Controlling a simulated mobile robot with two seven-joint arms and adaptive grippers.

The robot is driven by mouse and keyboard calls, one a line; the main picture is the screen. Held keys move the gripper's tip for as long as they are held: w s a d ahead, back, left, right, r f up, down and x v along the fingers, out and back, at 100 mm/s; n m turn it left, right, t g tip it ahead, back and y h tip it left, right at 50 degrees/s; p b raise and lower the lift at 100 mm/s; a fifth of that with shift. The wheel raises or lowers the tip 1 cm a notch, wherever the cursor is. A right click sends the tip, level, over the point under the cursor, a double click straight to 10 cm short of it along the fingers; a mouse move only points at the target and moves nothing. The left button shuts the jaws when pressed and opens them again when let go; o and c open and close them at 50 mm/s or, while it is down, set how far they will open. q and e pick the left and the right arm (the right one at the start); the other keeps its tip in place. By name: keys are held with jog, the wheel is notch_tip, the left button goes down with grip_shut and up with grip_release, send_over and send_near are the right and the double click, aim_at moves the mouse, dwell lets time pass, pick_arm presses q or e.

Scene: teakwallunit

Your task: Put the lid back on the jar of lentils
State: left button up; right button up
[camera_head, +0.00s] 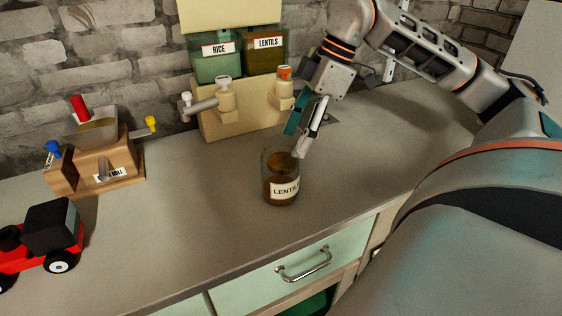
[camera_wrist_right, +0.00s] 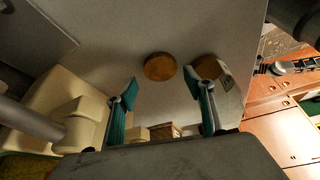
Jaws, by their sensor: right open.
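The glass jar of lentils (camera_head: 281,186) stands upright on the counter, its top uncovered and brown lentils inside. It also shows in the right wrist view (camera_wrist_right: 229,84), beside the right-hand finger. A round brown disc, which looks like the lid (camera_wrist_right: 160,67), lies on the counter in the right wrist view, beyond the gap between the fingers. My left gripper is not in view.
A cream dispenser unit (camera_head: 240,118) with rice and lentils bins (camera_head: 266,50) stands against the brick wall. A wooden mill (camera_head: 105,165) and a red toy vehicle (camera_head: 45,245) are at the left. The counter (camera_head: 200,220) left of the jar is clear.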

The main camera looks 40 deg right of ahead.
jog(key=shift+r, duration=0.1)
jog(key=x, duration=0.5)
jog(key=shift+w+a+b, duration=0.1)
jog(key=shift+a+b, duration=0.05)
jog(key=shift+b, duration=0.25)
jog(key=c, duration=0.5)
